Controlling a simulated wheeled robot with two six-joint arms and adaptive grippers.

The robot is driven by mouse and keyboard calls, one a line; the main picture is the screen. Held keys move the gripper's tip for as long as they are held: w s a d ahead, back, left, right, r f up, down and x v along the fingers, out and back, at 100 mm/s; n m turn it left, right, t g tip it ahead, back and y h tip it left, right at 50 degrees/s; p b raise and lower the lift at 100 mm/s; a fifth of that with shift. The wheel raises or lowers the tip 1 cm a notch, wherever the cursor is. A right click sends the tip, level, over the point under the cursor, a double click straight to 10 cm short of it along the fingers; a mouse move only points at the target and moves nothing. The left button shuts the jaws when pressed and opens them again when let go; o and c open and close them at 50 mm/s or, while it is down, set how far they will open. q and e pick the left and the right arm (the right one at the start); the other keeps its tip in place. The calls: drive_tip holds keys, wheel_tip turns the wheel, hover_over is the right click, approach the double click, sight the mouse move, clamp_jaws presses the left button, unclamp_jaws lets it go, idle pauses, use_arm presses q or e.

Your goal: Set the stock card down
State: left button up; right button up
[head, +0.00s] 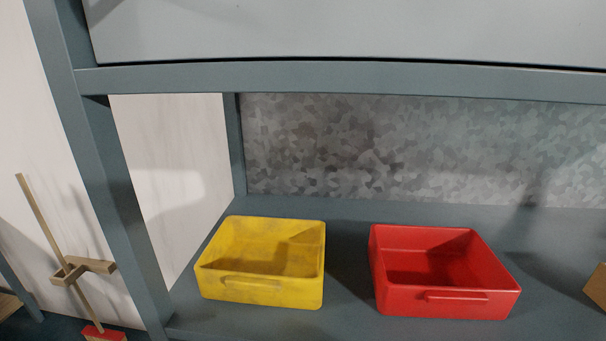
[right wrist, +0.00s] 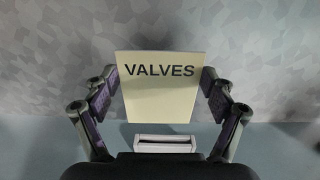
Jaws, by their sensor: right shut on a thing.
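The stock card (right wrist: 158,95) is a pale yellow card lettered "VALVES" in dark capitals. It shows in the right wrist view, upright between the fingers of my right gripper (right wrist: 160,92), which is shut on its side edges. A small white block with a dark slot (right wrist: 166,144) shows below the card; whether it touches the card I cannot tell. The head view shows neither the card nor either gripper.
A grey-blue shelf (head: 345,312) holds a yellow bin (head: 262,291) and a red bin (head: 445,304), both looking empty, with a narrow gap between them. A brown box edge (head: 598,287) shows at far right. A shelf beam (head: 340,78) runs above, and a post (head: 105,190) stands left.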

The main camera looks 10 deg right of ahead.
drive_tip(key=s+a+y, duration=0.1)
drive_tip(key=s+a, duration=0.2)
drive_tip(key=a, duration=0.4)
drive_tip(key=s+a+f+n+y, duration=0.1)
drive_tip(key=s+a, duration=0.2)
drive_tip(key=a, duration=0.4)
drive_tip(key=s+a+n+y, duration=0.1)
drive_tip(key=s+a, duration=0.2)
drive_tip(key=a, duration=0.4)
drive_tip(key=shift+s+a+f+y, duration=0.15)
drive_tip(key=shift+s+a+y, duration=0.1)
drive_tip(key=shift+a+y, duration=0.15)
